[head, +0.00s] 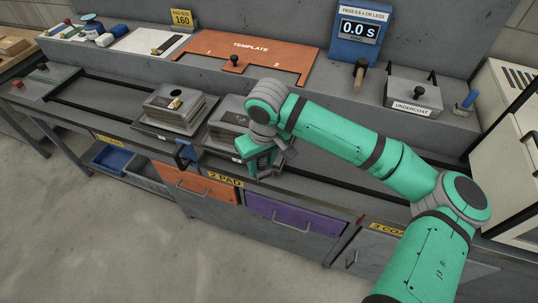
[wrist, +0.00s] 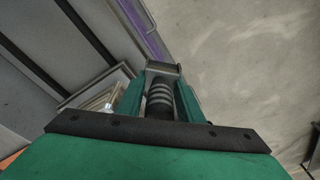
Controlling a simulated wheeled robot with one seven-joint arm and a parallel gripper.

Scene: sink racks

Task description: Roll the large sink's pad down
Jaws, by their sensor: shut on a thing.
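Two upturned steel sinks rest on the bench. The left sink (head: 165,108) shows fully, with a dark opening on top. The right sink (head: 220,118) is partly hidden by my arm; I cannot tell which is larger. No pad is clearly visible on the right sink. My gripper (head: 262,163) is low, at the bench's front edge beside the right sink. In the wrist view my gripper (wrist: 160,95) is shut on a dark ribbed handle (wrist: 159,103) with a grey metal end (wrist: 163,69). A steel sink corner (wrist: 95,98) shows left of it.
Purple (head: 292,213) and orange (head: 195,182) drawers are below the bench edge. Dark rails (head: 345,183) run along the bench.

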